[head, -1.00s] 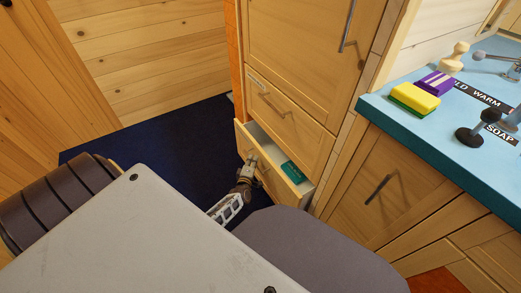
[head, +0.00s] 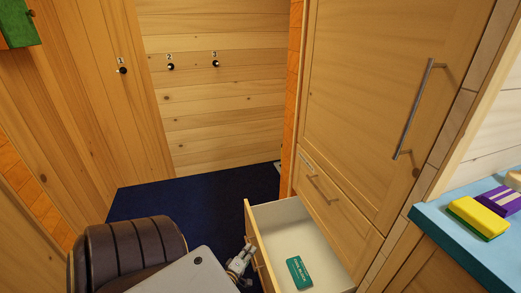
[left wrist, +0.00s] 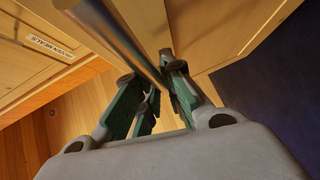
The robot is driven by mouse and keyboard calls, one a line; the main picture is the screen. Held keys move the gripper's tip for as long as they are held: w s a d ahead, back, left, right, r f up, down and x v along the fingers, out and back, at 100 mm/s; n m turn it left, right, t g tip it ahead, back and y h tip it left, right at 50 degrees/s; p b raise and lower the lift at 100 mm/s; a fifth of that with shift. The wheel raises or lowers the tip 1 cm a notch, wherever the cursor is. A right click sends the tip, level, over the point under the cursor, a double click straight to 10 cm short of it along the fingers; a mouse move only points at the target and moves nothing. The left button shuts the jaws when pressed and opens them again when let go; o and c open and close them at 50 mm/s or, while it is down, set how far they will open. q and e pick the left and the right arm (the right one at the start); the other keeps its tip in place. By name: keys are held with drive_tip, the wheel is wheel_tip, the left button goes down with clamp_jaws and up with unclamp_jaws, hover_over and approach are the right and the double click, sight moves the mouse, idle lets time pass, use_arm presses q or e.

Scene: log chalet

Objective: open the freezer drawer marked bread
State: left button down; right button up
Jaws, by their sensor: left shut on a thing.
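The lower freezer drawer (head: 292,211) stands pulled well out, its pale inside showing. A dark green packet (head: 299,272) with small white print lies in it. I cannot read a bread label on this drawer. My left gripper (head: 247,254) is at the outside of the drawer's front, at its handle (head: 258,272). In the left wrist view my left gripper (left wrist: 155,93) has its green-padded fingers shut on a metal bar handle (left wrist: 128,40). My right gripper is out of view.
Above is a shut drawer (head: 338,213) with its own handle and a small label (head: 307,163); in the left wrist view a label (left wrist: 50,44) ends in "MEALS". A tall shut door (head: 385,95) rises above. A blue counter (head: 475,240) holds a yellow sponge (head: 478,217).

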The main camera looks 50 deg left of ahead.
use_arm(q)
drive_tip(key=shift+s+a+f, duration=0.1)
drive_tip(key=shift+s+a, duration=0.05)
drive_tip(key=shift+s, duration=0.4)
drive_tip(key=shift+s+a, duration=0.15)
drive_tip(key=shift+s, duration=0.4)
drive_tip(key=c, duration=1.5)
unclamp_jaws()
drive_tip(key=shift+v, duration=6)
